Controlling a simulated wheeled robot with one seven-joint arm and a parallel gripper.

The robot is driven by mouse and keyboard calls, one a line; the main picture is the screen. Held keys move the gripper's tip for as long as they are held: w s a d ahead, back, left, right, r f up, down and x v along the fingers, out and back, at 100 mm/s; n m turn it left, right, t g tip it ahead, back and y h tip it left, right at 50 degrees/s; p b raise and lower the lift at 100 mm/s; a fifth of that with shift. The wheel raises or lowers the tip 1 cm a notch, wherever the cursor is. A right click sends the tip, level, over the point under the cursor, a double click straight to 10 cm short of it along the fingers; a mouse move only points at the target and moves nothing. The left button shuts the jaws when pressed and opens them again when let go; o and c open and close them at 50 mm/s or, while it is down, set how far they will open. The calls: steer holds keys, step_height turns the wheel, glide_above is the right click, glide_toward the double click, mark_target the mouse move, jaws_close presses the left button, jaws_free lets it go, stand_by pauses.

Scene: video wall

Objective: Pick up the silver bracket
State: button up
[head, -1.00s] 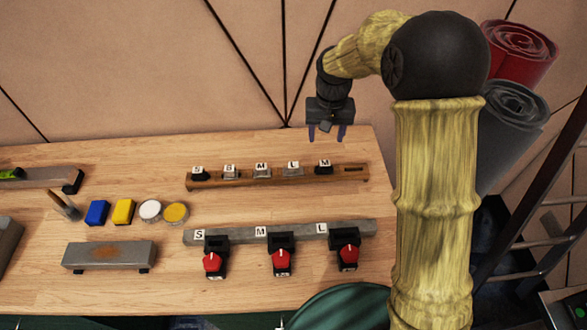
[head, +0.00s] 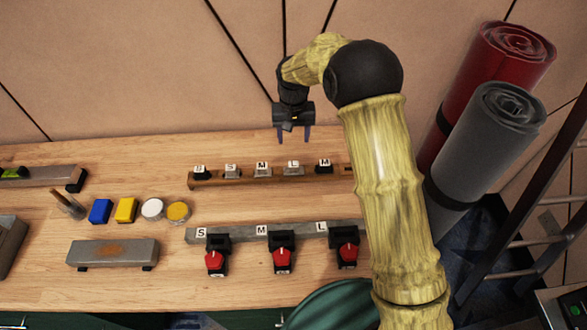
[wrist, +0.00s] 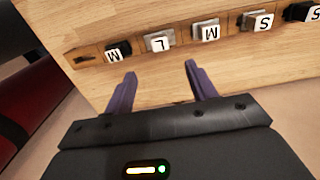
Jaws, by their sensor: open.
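A wooden rail (head: 335,181) on the table bears a row of small labelled brackets. Three look silver: one tagged S (head: 232,173), one tagged M (head: 263,172) and one tagged L (head: 293,170). I cannot tell which one the task names. The silver L bracket (wrist: 160,42), silver M bracket (wrist: 207,32) and silver S bracket (wrist: 257,21) also show in the wrist view. My gripper (head: 293,138) is open and empty, above and behind the row near the L bracket. In the wrist view my purple fingers (wrist: 161,72) point toward the L bracket, apart from it.
Black brackets tagged S (head: 201,174) and M (head: 324,167) end the row. A grey bar (head: 270,236) with red-knobbed clamps lies in front. Yellow and blue blocks and round tins sit left. Rolled mats (head: 490,140) stand at right. The table's back strip is clear.

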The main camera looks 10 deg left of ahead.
mark_target(294, 163)
step_height(294, 163, down, 8)
steer(key=shift+f+p, duration=0.2)
steer(key=shift+p, duration=0.75)
steer(key=shift+f, duration=0.1)
steer(key=shift+f+p, duration=1.25)
steer(key=shift+f, duration=1.25)
jaws_close()
steer(key=shift+w+r, duration=0.1)
step_height(294, 163, up, 10)
steer(key=b, duration=0.3)
